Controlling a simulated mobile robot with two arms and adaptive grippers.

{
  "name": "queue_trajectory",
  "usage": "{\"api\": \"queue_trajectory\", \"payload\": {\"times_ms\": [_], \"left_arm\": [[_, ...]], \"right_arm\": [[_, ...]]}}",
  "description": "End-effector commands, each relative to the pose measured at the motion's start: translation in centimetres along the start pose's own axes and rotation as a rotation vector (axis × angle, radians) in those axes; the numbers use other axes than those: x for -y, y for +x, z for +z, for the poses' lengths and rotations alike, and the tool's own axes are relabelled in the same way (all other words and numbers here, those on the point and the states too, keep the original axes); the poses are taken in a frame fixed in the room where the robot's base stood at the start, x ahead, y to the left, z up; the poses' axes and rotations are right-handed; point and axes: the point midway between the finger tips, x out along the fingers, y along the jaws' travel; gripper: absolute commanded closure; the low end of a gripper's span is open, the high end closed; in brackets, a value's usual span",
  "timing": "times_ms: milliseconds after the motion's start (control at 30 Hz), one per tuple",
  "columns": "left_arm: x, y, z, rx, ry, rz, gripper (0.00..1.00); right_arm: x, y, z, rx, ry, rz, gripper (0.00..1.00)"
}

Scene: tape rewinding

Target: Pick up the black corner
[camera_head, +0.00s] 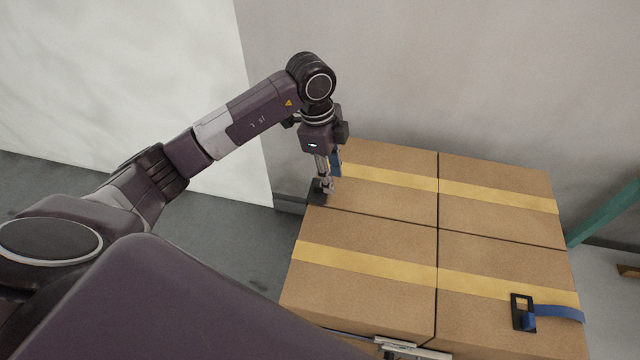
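My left gripper (322,184) points down at the left edge of the carton stack. Its fingertips are at a small black corner piece (316,198), which sits at the top edge of the rear left carton. The fingers partly cover this piece, and I cannot tell whether they are closed on it. A blue strap (336,160) shows just behind the fingers. A second black corner (516,312), a frame-like piece with a blue strap (558,312) through it, lies on the front right carton. I do not see my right gripper clearly.
Several brown cartons (380,235) with yellow tape stand together in a block. A pale wall (400,80) is close behind them. A green beam (603,213) stands at the right. A grey metallic part (400,348) shows at the front edge, unclear. Grey floor (235,240) lies left.

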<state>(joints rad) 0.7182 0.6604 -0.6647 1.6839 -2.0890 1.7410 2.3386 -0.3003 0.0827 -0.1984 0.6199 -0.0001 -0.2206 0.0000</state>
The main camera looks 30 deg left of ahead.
Motion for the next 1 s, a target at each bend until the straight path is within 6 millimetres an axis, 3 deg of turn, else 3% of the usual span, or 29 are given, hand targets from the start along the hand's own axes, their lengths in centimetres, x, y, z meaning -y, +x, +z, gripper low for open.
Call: {"api": "queue_trajectory", "payload": {"times_ms": [33,100,200,800,1000], "left_arm": [[0.3,-0.6,1.8,0.063,-0.044,0.002,0.71],[0.5,-1.1,3.6,0.123,-0.091,0.006,0.71],[0.5,-1.3,4.9,0.169,-0.127,0.008,0.71],[1.1,5.7,5.8,0.175,-0.131,0.011,0.71],[1.2,6.2,5.9,0.175,-0.131,0.009,0.71]], "right_arm": [[0.1,0.0,0.0,0.0,0.0,-0.001,0.72],[0.1,0.0,0.0,0.0,0.0,-0.001,0.72],[0.2,-0.1,-0.1,-0.001,0.0,-0.002,0.72],[0.5,-1.4,-0.2,-0.002,0.0,-0.006,0.72],[0.5,-1.4,-0.2,-0.001,-0.001,-0.006,0.72]]}}
